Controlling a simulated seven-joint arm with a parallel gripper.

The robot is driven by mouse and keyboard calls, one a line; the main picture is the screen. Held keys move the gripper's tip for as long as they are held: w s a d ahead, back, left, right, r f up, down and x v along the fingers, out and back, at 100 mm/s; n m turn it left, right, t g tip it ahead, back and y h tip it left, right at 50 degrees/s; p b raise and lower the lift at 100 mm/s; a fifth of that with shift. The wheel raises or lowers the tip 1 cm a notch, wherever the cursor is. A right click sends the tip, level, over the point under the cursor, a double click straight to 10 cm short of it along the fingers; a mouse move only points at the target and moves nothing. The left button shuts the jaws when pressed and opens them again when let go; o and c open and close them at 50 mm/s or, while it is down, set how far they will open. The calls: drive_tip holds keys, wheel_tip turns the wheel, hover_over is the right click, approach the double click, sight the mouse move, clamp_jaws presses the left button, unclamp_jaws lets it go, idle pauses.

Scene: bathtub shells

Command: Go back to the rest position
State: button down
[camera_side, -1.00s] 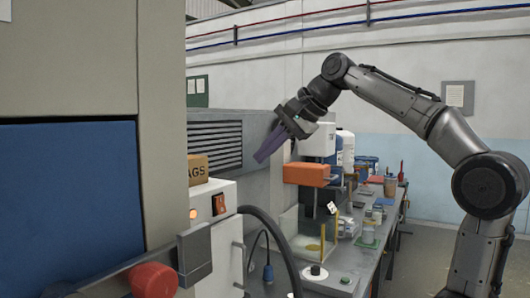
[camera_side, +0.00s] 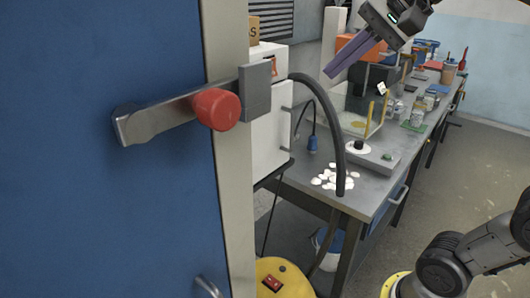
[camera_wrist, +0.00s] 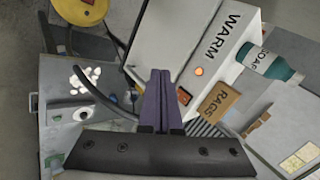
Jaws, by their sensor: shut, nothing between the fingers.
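My gripper (camera_side: 332,70) shows at the top of the side view, with long purple fingers pointing down and left above the workbench. The fingers lie together, shut, with nothing between them. In the wrist view my gripper (camera_wrist: 160,75) points up the picture, its fingers side by side over the white WARM box (camera_wrist: 215,50). My gripper is in the air, apart from the bench and the things on it. Part of my arm is out of the side view at the top.
The workbench (camera_side: 375,205) holds several white shells (camera_side: 332,180) and a clear-walled case (camera_side: 362,115). A black hose (camera_side: 325,105) arches beside the white box. A blue door (camera_side: 100,200) with a red-knobbed handle (camera_side: 217,108) fills the left.

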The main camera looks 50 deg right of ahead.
drive_tip(key=s+f+n+g, duration=0.1)
drive_tip(key=s+f+n, duration=0.2)
drive_tip(key=f, duration=0.4)
drive_tip(key=s+f+n, duration=0.4)
drive_tip(key=f+n, duration=0.2)
drive_tip(key=f, duration=0.2)
drive_tip(key=s+f+n+g+h, duration=0.1)
drive_tip(key=s+f+n, duration=0.2)
drive_tip(key=f, duration=0.4)
drive_tip(key=shift+s+f+n+g, duration=0.15)
drive_tip(key=shift+f+n+g, duration=0.15)
drive_tip(key=shift+n, duration=0.4)
